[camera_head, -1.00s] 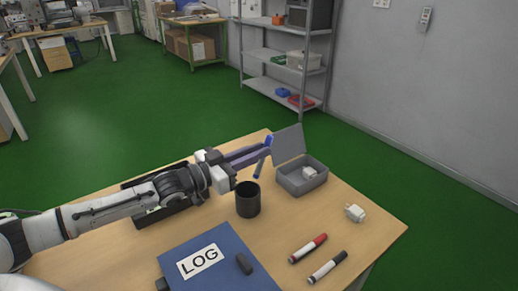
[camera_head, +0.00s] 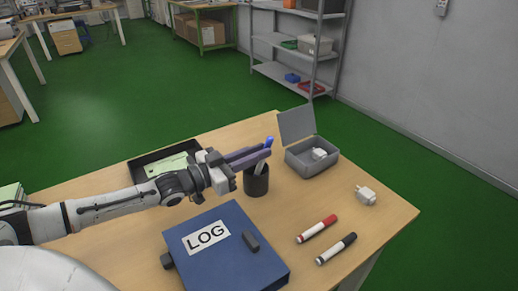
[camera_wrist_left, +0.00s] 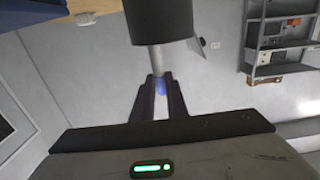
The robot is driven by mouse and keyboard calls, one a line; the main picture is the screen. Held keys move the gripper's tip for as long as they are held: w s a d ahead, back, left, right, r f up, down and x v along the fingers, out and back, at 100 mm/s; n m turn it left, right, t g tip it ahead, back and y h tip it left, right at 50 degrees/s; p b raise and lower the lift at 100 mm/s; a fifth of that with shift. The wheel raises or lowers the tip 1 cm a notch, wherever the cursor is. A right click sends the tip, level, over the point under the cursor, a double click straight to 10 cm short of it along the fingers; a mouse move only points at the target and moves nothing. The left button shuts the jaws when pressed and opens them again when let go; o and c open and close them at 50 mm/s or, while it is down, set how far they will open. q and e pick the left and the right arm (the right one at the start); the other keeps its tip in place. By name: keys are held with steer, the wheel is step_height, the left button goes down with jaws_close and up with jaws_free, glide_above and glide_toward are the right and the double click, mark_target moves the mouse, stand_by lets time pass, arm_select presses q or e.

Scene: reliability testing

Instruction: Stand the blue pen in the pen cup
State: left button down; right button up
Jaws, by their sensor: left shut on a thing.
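The blue pen (camera_head: 262,167) has a grey barrel and a blue end. It stands nearly upright, slightly tilted, at the black pen cup (camera_head: 257,185), and its lower part is hidden at the cup's mouth. My left gripper (camera_head: 267,151) is shut on the pen near its blue end, above the cup. In the left wrist view the picture is turned over: the cup (camera_wrist_left: 158,20) is at the top. There the pen (camera_wrist_left: 153,60) runs from the cup to between my left fingertips (camera_wrist_left: 160,85). My right gripper is not in view.
A blue LOG binder (camera_head: 225,262) lies in front of the cup. A red marker (camera_head: 316,229) and a black marker (camera_head: 336,249) lie at right. An open grey box (camera_head: 312,160) stands behind right, near a white plug (camera_head: 366,195). A black tray (camera_head: 150,168) is behind the arm.

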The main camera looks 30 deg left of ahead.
arm_select(q)
steer(key=shift+f, duration=0.15)
steer(key=c, duration=1.7)
jaws_free()
steer(key=shift+o, duration=0.2)
steer(key=p+v, duration=0.2)
steer(key=v, duration=0.8)
steer(key=shift+s, duration=0.15)
steer(key=shift+a+f, duration=0.1)
steer(key=shift+f, duration=0.05)
